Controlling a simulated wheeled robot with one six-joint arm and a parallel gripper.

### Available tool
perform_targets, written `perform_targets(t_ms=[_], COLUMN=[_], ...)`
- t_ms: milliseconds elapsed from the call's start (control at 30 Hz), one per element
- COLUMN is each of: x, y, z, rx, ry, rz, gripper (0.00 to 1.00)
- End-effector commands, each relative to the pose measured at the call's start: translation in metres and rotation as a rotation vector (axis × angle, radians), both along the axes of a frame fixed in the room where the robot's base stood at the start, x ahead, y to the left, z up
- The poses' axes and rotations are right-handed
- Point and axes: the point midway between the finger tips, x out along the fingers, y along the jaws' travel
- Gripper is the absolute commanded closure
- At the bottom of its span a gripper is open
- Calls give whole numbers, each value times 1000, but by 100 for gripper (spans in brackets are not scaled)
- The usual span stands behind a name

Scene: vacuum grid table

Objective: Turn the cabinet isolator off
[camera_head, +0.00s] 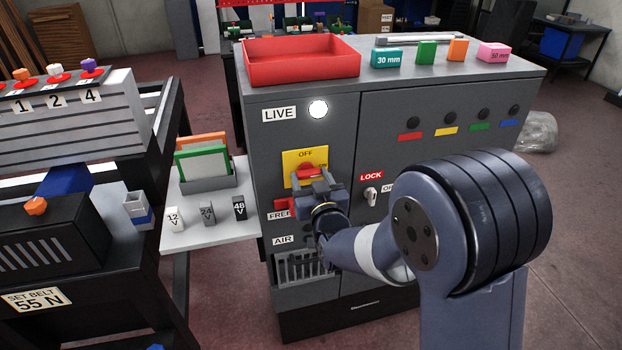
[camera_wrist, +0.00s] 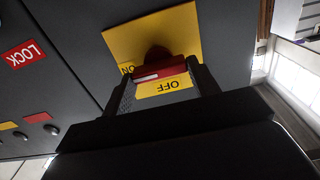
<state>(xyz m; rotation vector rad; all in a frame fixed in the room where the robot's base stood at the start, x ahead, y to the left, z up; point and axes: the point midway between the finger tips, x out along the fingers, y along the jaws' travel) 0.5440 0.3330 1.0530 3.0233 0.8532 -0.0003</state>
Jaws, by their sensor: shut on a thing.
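The cabinet isolator has a yellow plate (camera_head: 291,168) on the grey cabinet's front, with OFF at its top and ON at its right. Its red handle (camera_head: 307,170) lies roughly sideways, partly hidden by my gripper (camera_head: 318,183). In the wrist view the red handle (camera_wrist: 163,72) spans between the two fingers of my gripper (camera_wrist: 161,82), which is shut on it. There the plate (camera_wrist: 140,38) looks upside down, with OFF below the handle and ON at its left. A white mark on the handle lies on the ON side.
The LIVE lamp (camera_head: 318,109) above the plate glows white. A LOCK label (camera_head: 371,177) and key switch (camera_head: 371,196) sit to the right. FREE and AIR labels lie below, partly behind my arm. A white shelf (camera_head: 215,232) with small blocks juts out left. A red tray (camera_head: 302,62) stands on top.

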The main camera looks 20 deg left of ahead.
Motion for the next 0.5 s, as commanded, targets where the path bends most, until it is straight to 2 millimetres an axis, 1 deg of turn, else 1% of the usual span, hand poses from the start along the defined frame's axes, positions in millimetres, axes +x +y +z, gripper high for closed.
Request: perform_targets(t_ms=[33, 100, 133, 367, 500], x=[0, 0, 0, 0, 0], y=[0, 0, 0, 0, 0], z=[0, 0, 0, -1, -3], rx=[0, 0, 0, -16, -61], ry=[0, 0, 0, -12, -40], rz=[0, 0, 0, 0, 0], gripper=[59, 65, 66, 66, 66])
